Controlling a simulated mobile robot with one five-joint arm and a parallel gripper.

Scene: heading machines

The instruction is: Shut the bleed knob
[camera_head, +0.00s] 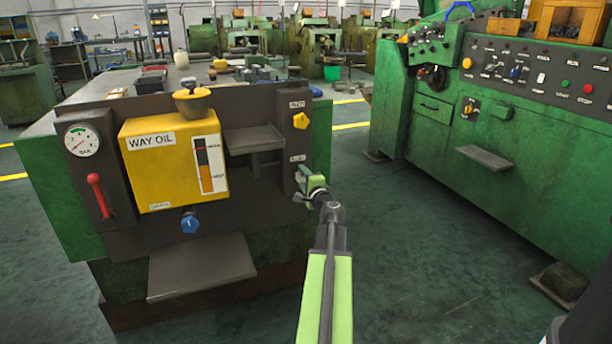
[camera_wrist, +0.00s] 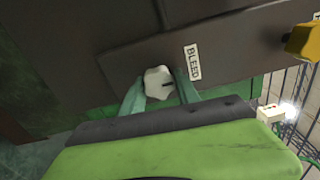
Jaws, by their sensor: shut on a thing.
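The bleed knob (camera_wrist: 158,83) is a pale, lobed knob with a dark mark on its face, beside a white BLEED label (camera_wrist: 192,62) in the wrist view. My gripper (camera_wrist: 160,88) has one green finger on each side of the knob and is shut on it. In the head view my gripper (camera_head: 312,186) is at the lower right of the dark panel and hides most of the knob. The small label above it is too small to read there.
A yellow knob (camera_head: 301,120) sits above on the same panel. To the left are a grey shelf (camera_head: 255,138), the yellow WAY OIL tank (camera_head: 172,175), a blue knob (camera_head: 190,223) and a red lever (camera_head: 97,195). A green machine (camera_head: 500,150) stands right, across open floor.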

